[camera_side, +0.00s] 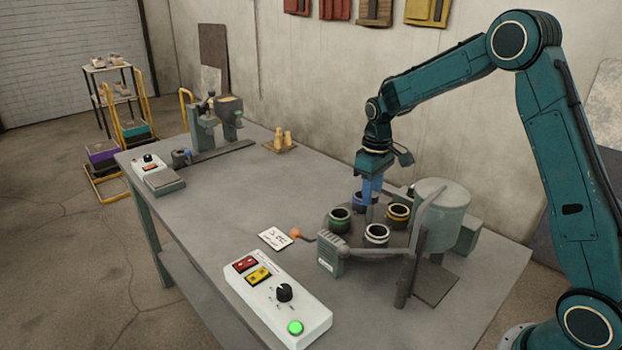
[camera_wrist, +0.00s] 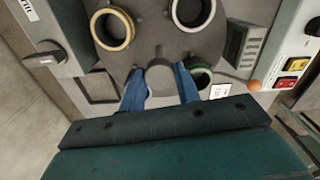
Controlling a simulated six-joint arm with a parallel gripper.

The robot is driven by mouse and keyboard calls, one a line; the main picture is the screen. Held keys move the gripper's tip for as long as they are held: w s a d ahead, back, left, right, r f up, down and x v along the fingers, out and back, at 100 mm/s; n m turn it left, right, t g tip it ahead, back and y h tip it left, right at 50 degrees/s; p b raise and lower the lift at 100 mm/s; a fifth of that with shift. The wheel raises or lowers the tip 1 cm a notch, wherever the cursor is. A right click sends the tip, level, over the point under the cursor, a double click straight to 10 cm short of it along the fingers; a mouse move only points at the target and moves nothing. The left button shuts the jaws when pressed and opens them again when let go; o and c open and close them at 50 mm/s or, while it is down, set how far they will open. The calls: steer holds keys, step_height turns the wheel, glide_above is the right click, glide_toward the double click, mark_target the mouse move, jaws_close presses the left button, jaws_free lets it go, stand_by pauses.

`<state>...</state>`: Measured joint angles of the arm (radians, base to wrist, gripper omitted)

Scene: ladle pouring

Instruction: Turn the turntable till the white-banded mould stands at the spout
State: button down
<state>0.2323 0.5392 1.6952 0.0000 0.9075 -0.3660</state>
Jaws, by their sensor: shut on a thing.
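The round grey turntable (camera_side: 322,228) bears several ring-shaped moulds. The white-banded mould (camera_side: 377,235) stands at its near side; it also shows at the top of the wrist view (camera_wrist: 193,12). The yellow-banded mould (camera_side: 398,215) is at the right, the green-banded mould (camera_side: 340,219) at the left. A blue-banded mould (camera_side: 358,198) is partly hidden behind my fingers. My gripper (camera_side: 369,208) points down at the middle, its blue fingers shut on the grey centre post (camera_wrist: 160,78). A large grey-green vessel (camera_side: 442,215) stands to the right; I cannot clearly make out its spout.
A lever with an orange ball (camera_side: 295,233) and a grey ribbed box (camera_side: 330,258) stand close to the turntable. A white control box (camera_side: 277,295) with a dial and buttons is at the front. A white card (camera_side: 274,239) lies nearby. The table's middle left is clear.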

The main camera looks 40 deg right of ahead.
steer(key=shift+n, duration=3.7)
steer(key=c, duration=1)
jaws_free()
steer(key=shift+r, duration=0.15)
step_height(320, 180, up, 14)
steer(key=shift+f, duration=0.15)
